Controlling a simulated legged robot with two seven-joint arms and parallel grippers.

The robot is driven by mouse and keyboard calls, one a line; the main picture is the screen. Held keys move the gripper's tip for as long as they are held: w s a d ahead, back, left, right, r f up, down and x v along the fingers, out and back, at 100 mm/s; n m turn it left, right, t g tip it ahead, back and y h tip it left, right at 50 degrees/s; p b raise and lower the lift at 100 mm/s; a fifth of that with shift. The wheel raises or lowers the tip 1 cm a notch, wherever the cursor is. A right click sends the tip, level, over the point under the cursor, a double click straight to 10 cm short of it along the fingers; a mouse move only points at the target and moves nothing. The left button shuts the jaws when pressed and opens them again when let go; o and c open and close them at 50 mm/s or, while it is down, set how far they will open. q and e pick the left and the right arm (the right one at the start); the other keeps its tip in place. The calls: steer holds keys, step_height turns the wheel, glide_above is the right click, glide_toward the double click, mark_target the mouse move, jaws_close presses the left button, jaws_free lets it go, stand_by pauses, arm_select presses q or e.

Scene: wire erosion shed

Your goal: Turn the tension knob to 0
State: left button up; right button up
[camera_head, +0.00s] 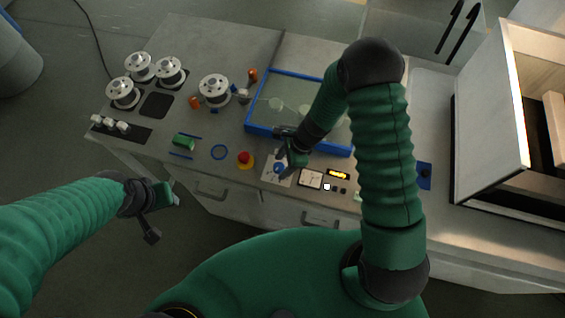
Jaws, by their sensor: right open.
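A small blue knob (279,168) sits on a pale square dial plate (271,180) near the front edge of the bench; I take it to be the tension knob. Its marks are too small to read. My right gripper (285,158) is open, right at the knob from behind and above, and its fingers hide part of the knob and plate. I cannot tell whether they touch the knob. My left gripper (165,212) is open and empty, in front of the bench at the left, away from the knob.
A red emergency button (245,158) on yellow stands left of the knob. A small gauge (311,178) and a yellow display (339,175) are to its right. A blue-framed clear tray (262,103) lies behind. Several spools (214,89) stand back left. A large open cabinet (490,115) is at right.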

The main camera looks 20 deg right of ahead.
steer(key=shift+c, duration=1)
steer(key=shift+a, duration=0.1)
steer(key=shift+c, duration=1.3)
steer(key=shift+a+r, duration=0.1)
steer(key=shift+a, duration=0.3)
jaws_close()
arm_select(q)
steer(key=shift+w+a, duration=0.1)
steer(key=shift+a, duration=0.3)
arm_select(e)
steer(key=shift+w, duration=0.1)
arm_select(q)
steer(key=shift+d, duration=0.2)
arm_select(e)
steer(key=shift+d, duration=0.2)
